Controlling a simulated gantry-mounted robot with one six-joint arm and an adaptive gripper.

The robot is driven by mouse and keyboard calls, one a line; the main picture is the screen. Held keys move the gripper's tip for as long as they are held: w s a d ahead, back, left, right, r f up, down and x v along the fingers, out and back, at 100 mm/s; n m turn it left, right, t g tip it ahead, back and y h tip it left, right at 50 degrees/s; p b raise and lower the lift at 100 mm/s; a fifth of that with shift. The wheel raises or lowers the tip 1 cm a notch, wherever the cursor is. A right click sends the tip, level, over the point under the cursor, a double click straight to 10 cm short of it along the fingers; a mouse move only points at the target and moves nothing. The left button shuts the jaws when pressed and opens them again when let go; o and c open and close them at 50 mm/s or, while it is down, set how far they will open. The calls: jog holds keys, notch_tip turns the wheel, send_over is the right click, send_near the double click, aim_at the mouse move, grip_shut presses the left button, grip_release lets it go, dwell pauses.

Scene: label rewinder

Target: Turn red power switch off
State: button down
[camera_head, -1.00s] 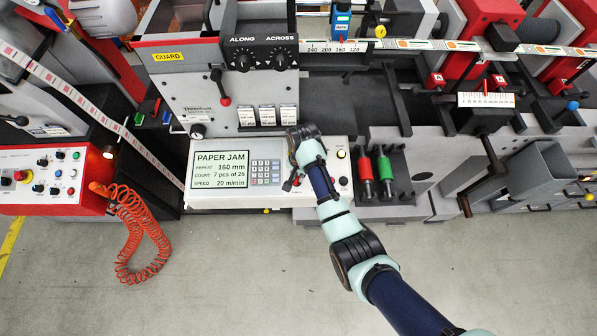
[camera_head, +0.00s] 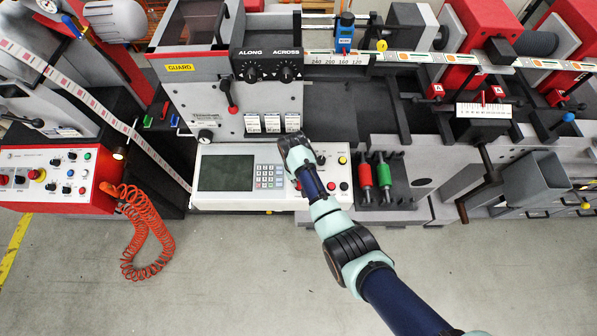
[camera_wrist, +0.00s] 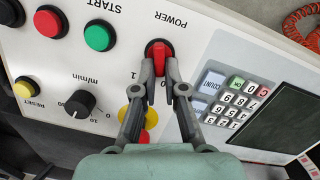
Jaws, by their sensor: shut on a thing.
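The red power switch (camera_wrist: 159,56) is in a dark round mount under the word POWER, upside down in the wrist view. My gripper (camera_wrist: 166,82) is shut on the switch, with one fingertip on each side of its red lever. In the head view my wrist and arm cover the switch. The control panel (camera_head: 235,203) has a dark, blank display (camera_head: 226,173), which also shows in the wrist view (camera_wrist: 285,115).
The keypad (camera_wrist: 235,100) is close beside my fingers. Yellow and red buttons are partly hidden by my fingers. Red and green handled tools (camera_head: 366,182) stand right of the panel.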

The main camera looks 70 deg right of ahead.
jog(key=shift+n, duration=0.6)
jog(key=c, duration=1.2)
grip_release()
jog(key=shift+c, duration=0.2)
notch_tip(320, 180, up, 12)
jog(key=shift+w+a, duration=0.35)
